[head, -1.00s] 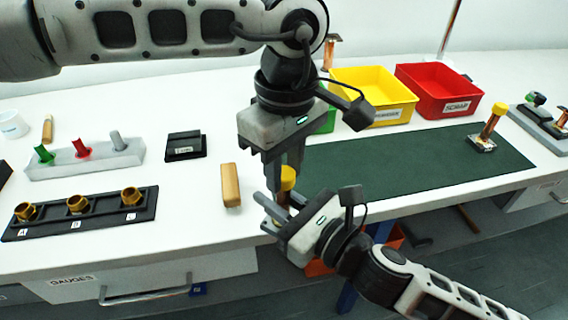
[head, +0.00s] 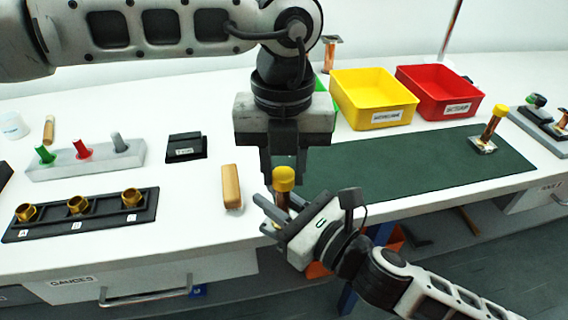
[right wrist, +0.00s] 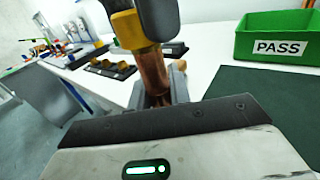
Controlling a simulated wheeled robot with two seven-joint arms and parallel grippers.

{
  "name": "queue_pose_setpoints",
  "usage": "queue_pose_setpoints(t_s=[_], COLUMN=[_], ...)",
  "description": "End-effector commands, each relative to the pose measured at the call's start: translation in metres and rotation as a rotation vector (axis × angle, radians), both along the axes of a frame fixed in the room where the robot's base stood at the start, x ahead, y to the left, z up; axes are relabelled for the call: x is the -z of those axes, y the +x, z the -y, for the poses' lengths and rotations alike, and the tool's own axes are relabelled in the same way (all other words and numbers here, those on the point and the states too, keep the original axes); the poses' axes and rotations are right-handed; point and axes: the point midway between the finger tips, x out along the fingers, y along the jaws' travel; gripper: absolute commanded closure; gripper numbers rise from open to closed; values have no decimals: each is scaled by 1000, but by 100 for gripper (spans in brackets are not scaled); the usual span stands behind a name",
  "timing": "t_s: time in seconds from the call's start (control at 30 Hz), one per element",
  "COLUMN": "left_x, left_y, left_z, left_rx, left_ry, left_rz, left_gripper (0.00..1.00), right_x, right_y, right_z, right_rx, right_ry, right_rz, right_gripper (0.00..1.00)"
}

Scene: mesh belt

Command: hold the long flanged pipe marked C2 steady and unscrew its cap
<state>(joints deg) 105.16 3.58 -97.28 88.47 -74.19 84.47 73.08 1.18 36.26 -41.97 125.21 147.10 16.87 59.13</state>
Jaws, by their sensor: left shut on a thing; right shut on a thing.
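The copper pipe (head: 281,204) stands upright near the front edge of the table with a yellow cap (head: 283,179) on top. My right gripper (head: 273,213) is shut on the pipe below the cap. My left gripper (head: 284,168) comes down from above and is shut on the yellow cap. In the right wrist view, the cap (right wrist: 128,30) shows beside the dark left fingers, with the copper pipe (right wrist: 153,72) beneath it. The C2 mark cannot be read, and the pipe's lower end is hidden by my right gripper.
A green mat (head: 400,175) lies to the right, with another yellow-capped pipe (head: 494,122) on it. Yellow (head: 373,100) and red (head: 440,96) bins stand behind; a green PASS bin (right wrist: 279,38) is partly hidden. A wooden block (head: 231,187) and gauge rack (head: 80,212) are left.

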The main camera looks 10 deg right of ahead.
Motion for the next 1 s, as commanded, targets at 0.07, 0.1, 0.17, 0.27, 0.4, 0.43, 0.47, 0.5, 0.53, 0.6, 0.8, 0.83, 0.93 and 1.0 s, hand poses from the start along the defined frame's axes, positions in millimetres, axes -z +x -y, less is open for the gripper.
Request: queue_pose_setpoints(t_s=[0.07,0.1,0.17,0.27,0.4,0.43,0.47,0.5,0.53,0.6,0.8,0.83,0.93,1.0], left_x=[-2,-2,-2,-2,-2,-2,-2,-2,-2,-2,-6,-7,-11,-13], left_y=[7,7,7,6,5,5,5,5,5,5,5,5,5,5], left_z=[-2,-2,-2,-1,-1,-1,-1,-1,-1,-1,-1,-1,-1,-1], left_rx=[-14,-13,-13,-14,-12,-12,-12,-11,-11,-11,-10,-10,-10,-10], left_ry=[-3,-2,-2,-6,-5,-5,-5,-5,-5,-4,-4,-4,-3,-3], left_rz=[17,17,17,12,11,11,11,11,11,11,12,12,13,13], left_gripper=[99,99,99,99,99,99,99,99,99,99,99,99,99,99], right_x=[-2,-2,-2,-2,-2,-2,-2,-2,-2,-1,-1,-1,0,0], right_y=[-4,-4,-4,-4,-4,-4,-4,-3,-3,-3,-3,-3,-3,-3], right_z=[-4,-4,-3,-3,-3,-3,-3,-3,-3,-2,-2,-2,-2,-2], right_rx=[-15,-15,-15,-14,-13,-13,-13,-13,-13,-12,-11,-11,-10,-9], right_ry=[4,4,4,4,3,2,2,2,2,2,2,1,1,1], right_rz=[6,6,5,5,5,5,5,5,5,5,4,3,2,1], right_gripper=[100,100,100,100,100,100,100,100,100,100,100,100,100,100])
